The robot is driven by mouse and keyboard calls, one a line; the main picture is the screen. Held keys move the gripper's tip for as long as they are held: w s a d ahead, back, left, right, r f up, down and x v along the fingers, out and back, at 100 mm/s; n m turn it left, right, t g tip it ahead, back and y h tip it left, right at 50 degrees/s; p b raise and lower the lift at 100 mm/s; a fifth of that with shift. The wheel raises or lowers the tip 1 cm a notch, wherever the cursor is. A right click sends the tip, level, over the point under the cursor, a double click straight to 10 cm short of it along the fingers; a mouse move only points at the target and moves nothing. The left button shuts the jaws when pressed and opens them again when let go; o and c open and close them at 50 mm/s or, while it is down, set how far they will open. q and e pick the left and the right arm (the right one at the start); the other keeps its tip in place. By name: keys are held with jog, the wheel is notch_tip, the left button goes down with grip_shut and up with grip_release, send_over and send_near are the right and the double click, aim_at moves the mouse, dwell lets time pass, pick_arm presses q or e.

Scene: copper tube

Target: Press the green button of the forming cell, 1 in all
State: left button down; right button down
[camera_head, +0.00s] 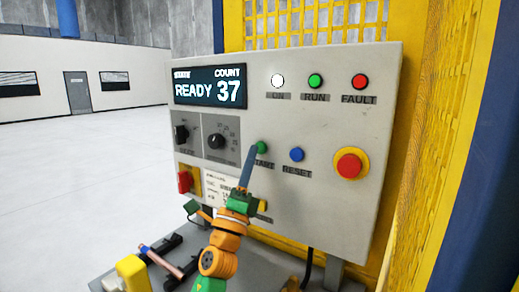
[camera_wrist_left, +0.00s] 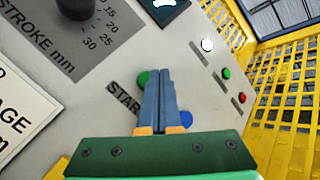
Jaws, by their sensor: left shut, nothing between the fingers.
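The green START button (camera_head: 261,147) sits on the grey control panel (camera_head: 330,215), left of the blue RESET button (camera_head: 297,154). My left gripper (camera_head: 252,150) is shut and empty, its blue fingertips pointing up beside the green button's left edge in the head view. In the left wrist view the shut fingers (camera_wrist_left: 157,72) overlap the right side of the green button (camera_wrist_left: 143,79). The blue button (camera_wrist_left: 180,118) is partly hidden behind them. I cannot tell whether the fingertips touch the panel. My right gripper is not in view.
The display (camera_head: 211,86) reads READY 37. A green RUN lamp (camera_head: 315,81) and red FAULT lamp (camera_head: 359,82) sit above; a red emergency stop (camera_head: 350,164) is at right. A copper tube (camera_head: 162,262) lies below the panel. Yellow fencing (camera_head: 310,20) stands behind.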

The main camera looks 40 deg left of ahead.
pick_arm(q)
jog(key=shift+w, duration=0.1)
jog(key=shift+w, duration=0.3)
